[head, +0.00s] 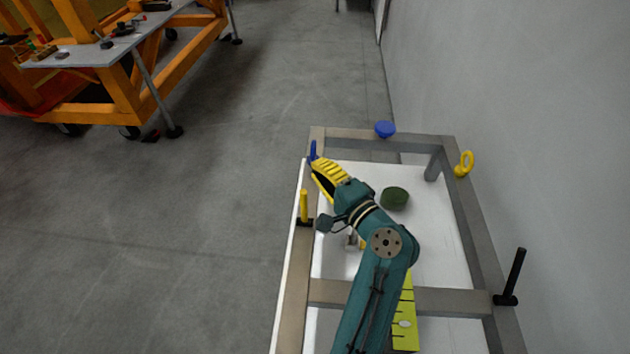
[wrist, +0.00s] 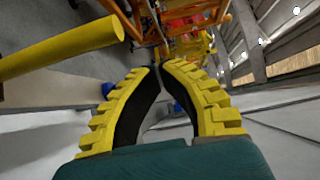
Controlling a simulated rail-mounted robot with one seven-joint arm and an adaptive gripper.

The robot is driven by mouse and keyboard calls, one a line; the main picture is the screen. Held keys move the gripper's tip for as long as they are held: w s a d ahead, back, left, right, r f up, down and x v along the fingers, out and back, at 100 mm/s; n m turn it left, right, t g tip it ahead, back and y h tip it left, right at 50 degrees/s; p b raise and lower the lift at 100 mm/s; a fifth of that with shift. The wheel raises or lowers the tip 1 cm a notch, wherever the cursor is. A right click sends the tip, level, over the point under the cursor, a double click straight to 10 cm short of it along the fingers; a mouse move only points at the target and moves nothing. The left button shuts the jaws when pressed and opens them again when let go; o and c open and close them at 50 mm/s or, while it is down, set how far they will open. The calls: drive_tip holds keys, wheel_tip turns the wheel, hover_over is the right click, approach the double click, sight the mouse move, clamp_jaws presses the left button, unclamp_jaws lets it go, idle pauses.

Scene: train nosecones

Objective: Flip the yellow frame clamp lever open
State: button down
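The yellow frame clamp lever (head: 303,205) stands upright on a black base on the left rail of the metal frame. In the wrist view a thick yellow rod, which looks like the same lever (wrist: 62,48), crosses the upper left, outside my fingers. My gripper (head: 317,167) has yellow ridged fingers and is above the left rail, a little beyond the lever. In the wrist view my gripper (wrist: 160,70) shows a gap between its black inner pads that narrows toward the tips. It holds nothing.
A blue lever (head: 313,150) stands at the far left corner, close to my fingertips. A blue knob (head: 385,129), yellow eye ring (head: 466,164) and black lever (head: 514,274) are on the frame (head: 467,215). A green disc (head: 395,198) lies inside. A grey wall is at right.

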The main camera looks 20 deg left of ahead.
drive_tip(key=f+v, duration=0.2)
drive_tip(key=v, duration=0.8)
drive_tip(key=shift+s, duration=0.15)
drive_tip(key=shift+a, duration=0.15)
